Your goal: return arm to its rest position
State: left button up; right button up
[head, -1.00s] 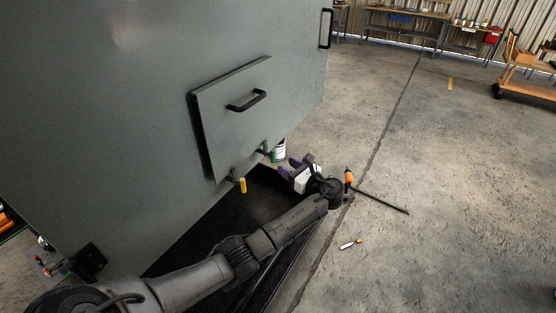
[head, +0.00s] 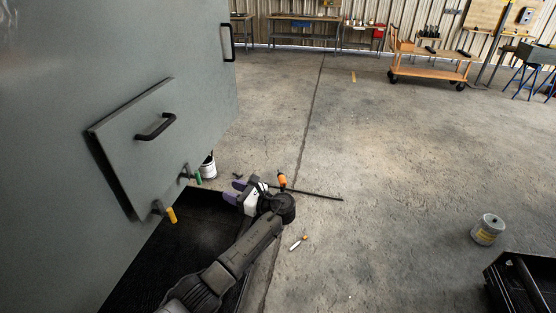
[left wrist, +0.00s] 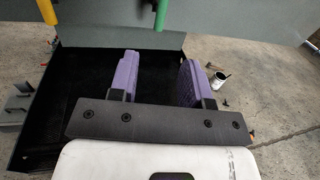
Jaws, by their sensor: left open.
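My left arm reaches in from the bottom of the head view. Its left gripper (head: 236,195) has purple fingers that stand apart with nothing between them; they also show in the left wrist view (left wrist: 160,80). The gripper is to the right of the grey enclosure (head: 60,190), below its hatch panel (head: 135,135) with a black handle (head: 156,127). A yellow-handled piece (head: 171,215) and a green-handled piece (head: 197,178) are at the panel's lower edge, apart from the fingers. My right gripper is not in view.
A black tray (head: 180,250) lies below the enclosure. A white can (head: 208,167) stands beyond the gripper. An orange-handled rod (head: 315,194) and a small screwdriver (head: 298,243) lie on the floor. A grey can (head: 488,229) and a black crate (head: 520,285) are at right.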

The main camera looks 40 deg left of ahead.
pick_arm(q)
jog(key=w+d+r+n+t+h, duration=0.5)
jog(key=d+n+t+h, duration=0.4)
jog(key=n, duration=0.5)
jog(key=s+d+t+h, duration=0.4)
jog(key=s+d+t, duration=0.15)
jog(key=d, duration=0.45)
jog(key=s+d+f+g+h, duration=0.2)
jog(key=s+f, duration=0.6)
jog(key=s, duration=0.4)
jog(key=s+d+f+g+h, duration=0.1)
jog(key=s+d+f+g, duration=0.2)
jog(key=s+f, duration=0.7)
jog(key=s+d+f+g+h, duration=0.2)
jog(key=s+f, duration=0.3)
jog(key=s, duration=0.8)
notch_tip(320, 180, up, 27)
jog(key=p, duration=2.7)
jog(key=shift+w+r+m, duration=0.15)
jog(key=shift+w+m, duration=0.1)
jog(key=shift+m, duration=0.15)
